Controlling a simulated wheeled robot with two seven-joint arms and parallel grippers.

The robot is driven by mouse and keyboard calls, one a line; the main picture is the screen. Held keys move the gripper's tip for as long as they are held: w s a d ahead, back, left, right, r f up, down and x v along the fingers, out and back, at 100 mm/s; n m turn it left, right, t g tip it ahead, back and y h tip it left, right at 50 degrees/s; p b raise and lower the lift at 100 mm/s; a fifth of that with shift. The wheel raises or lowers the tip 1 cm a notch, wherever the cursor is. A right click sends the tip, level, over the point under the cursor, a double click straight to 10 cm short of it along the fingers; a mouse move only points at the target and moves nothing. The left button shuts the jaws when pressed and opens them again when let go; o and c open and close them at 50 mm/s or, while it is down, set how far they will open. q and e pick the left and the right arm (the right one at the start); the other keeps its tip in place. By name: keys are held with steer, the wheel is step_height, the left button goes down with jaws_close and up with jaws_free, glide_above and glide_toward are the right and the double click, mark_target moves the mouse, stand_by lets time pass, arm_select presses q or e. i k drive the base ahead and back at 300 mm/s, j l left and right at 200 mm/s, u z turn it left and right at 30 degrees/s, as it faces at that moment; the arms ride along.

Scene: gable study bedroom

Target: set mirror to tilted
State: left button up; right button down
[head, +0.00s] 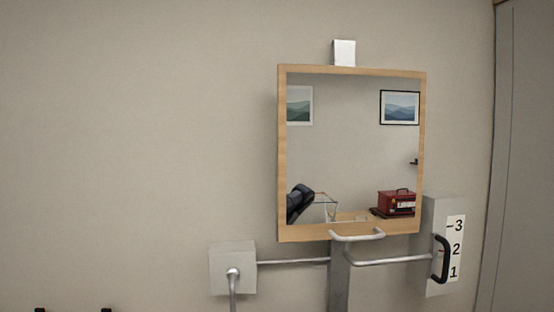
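The mirror (352,150) is a square glass in a light wood frame, mounted on the wall right of centre. Its frame looks slightly wider at the top than at the bottom; I cannot tell its exact lean. A pale metal handle (357,237) sticks out at its lower edge. Two dark tips with reddish ends stand apart at the bottom left edge; they look like the fingertips of my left gripper (73,310), open and empty, well away from the mirror. The rest of it is cut off. My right gripper is not in view.
A metal bracket (344,53) is above the mirror, a post (339,278) below. A grey box with a bent pipe (232,267) is lower left. At right, a black handle (441,260) sits by a plate numbered 1 to 3 (456,248). The left wall is bare.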

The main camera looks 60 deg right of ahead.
mark_target(351, 140)
steer(key=z, duration=2.45)
